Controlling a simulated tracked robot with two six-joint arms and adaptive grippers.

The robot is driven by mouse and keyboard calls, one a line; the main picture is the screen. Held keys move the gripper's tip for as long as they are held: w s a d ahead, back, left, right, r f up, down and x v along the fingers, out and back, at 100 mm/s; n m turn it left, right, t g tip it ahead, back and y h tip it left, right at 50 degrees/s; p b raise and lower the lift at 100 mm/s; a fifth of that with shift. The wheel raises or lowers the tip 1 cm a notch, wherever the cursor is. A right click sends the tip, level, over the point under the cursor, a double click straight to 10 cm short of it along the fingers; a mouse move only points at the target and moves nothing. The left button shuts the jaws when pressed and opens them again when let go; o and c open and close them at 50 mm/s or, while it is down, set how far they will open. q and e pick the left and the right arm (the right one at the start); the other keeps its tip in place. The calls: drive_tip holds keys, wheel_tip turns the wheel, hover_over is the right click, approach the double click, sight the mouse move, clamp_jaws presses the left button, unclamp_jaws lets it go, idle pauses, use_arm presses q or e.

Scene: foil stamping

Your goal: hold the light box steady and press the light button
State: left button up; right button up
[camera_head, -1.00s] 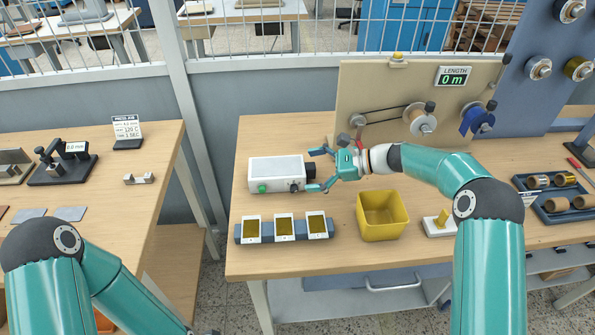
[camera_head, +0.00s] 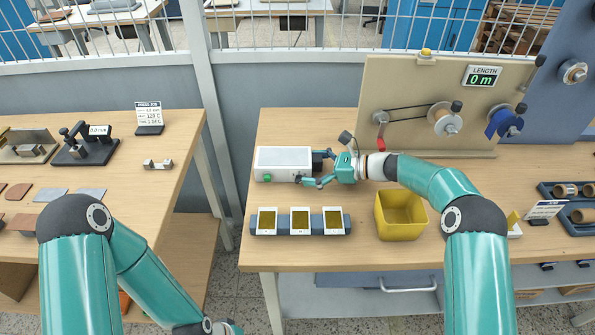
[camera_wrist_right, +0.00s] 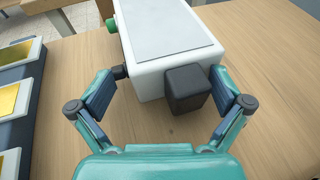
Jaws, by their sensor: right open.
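The light box (camera_head: 283,160) is a white box with a grey top panel on the right-hand table; it also shows in the right wrist view (camera_wrist_right: 170,25). A green button (camera_head: 267,178) and a small black knob (camera_head: 298,178) are on its front side. A black block (camera_wrist_right: 186,90) is on its right end. My right gripper (camera_head: 320,168) is open around that end. In the right wrist view one finger is beside the knob, touching or nearly so, and the other is beyond the block.
A blue holder (camera_head: 254,224) with three gold-faced white pieces lies in front of the box. A yellow bin (camera_head: 401,214) stands right of it. A beige winding machine (camera_head: 400,80) stands behind my right arm. A gap separates the left table (camera_head: 120,180) from this one.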

drive_tip(key=shift+x, duration=0.9)
use_arm(q)
drive_tip(key=shift+f, duration=0.35)
use_arm(e)
drive_tip(key=shift+f, duration=0.2)
drive_tip(key=c, duration=1)
use_arm(q)
clamp_jaws()
use_arm(e)
drive_tip(key=shift+o, duration=0.2)
use_arm(q)
drive_tip(key=shift+w, duration=0.1)
